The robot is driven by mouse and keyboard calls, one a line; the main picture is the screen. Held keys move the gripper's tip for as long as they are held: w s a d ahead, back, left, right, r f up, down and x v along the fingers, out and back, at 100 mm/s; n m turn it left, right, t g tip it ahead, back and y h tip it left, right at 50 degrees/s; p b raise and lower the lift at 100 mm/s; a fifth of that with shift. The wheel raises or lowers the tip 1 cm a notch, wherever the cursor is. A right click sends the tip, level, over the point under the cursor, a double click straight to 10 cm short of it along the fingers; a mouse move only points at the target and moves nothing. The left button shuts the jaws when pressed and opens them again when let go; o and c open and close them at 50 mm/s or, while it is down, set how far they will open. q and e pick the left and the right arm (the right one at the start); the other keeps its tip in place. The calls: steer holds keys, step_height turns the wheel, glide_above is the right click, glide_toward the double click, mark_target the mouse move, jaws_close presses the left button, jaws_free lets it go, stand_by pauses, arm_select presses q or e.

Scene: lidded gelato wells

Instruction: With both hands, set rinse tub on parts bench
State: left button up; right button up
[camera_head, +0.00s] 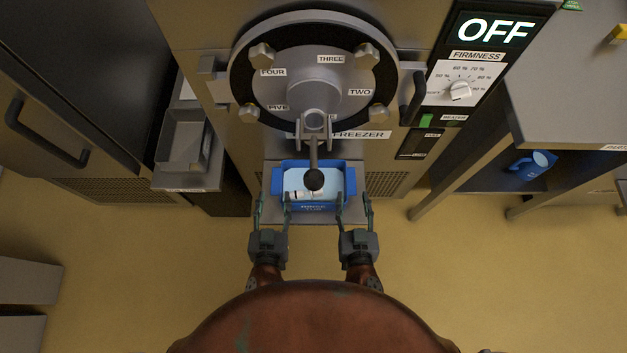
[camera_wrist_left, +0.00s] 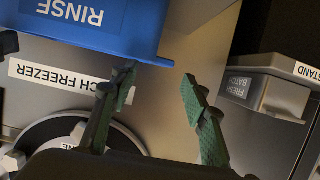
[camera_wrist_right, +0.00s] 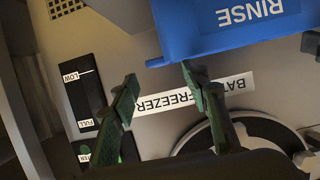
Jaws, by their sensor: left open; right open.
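The blue rinse tub (camera_head: 316,207) stands on a small grey shelf (camera_head: 300,221) below the spout of the batch freezer. Its inside looks pale blue, partly hidden by the dark ball-ended handle. My left gripper (camera_head: 273,208) is open at the tub's near left corner, and my right gripper (camera_head: 354,208) is open at its near right corner. In the left wrist view the tub (camera_wrist_left: 140,28) shows close to one open finger; in the right wrist view the tub (camera_wrist_right: 190,25) does too. I cannot tell whether any finger touches it. The parts bench (camera_head: 570,85) is at the right.
The freezer's round door (camera_head: 313,85) and its handle overhang the tub. A grey pan (camera_head: 184,140) sits on a stand at the left. A blue jug (camera_head: 528,168) is on a lower shelf beneath the bench. The bench's visible top is mostly clear, with a yellow item (camera_head: 619,34) near its far right.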

mark_target(276, 183)
steer(key=shift+r, duration=0.1)
arm_select(q)
steer(key=shift+x, duration=3.85)
arm_select(e)
steer(key=shift+x, duration=3.9)
arm_select(q)
steer(key=shift+c, duration=0.6)
arm_select(e)
steer(key=shift+c, duration=0.6)
arm_select(q)
jaws_close()
arm_select(e)
jaws_close()
